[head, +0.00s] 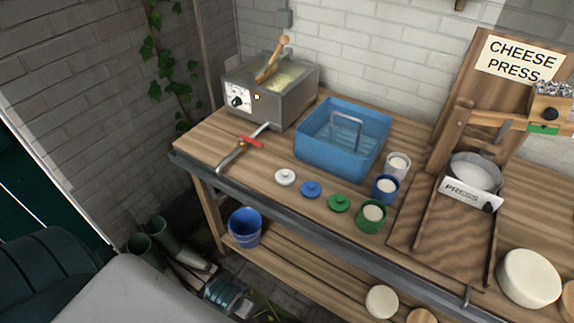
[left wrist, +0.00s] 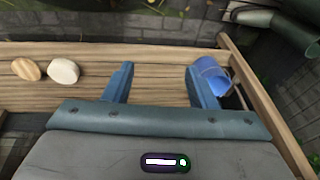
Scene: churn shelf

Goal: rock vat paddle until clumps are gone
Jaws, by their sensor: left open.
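The grey metal vat (head: 278,104) stands at the back left of the bench in the head view. Its front has a white panel with a black dial. A wooden paddle (head: 268,72) with a round knob leans up out of it. Pale yellow contents (head: 291,78) show inside; they look grainy, but clumps cannot be made out clearly. My left gripper (left wrist: 159,82) shows in the left wrist view, open and empty, with its fingers wide apart over the lower shelf. It is outside the head view, away from the vat. My right gripper is in neither view.
On the bench are a tap with a red handle (head: 251,142), a blue tub (head: 325,158), lids, cups and a cheese press (head: 469,184). A blue bucket (head: 245,228) stands on the lower shelf; it also shows beside my left fingers (left wrist: 212,75).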

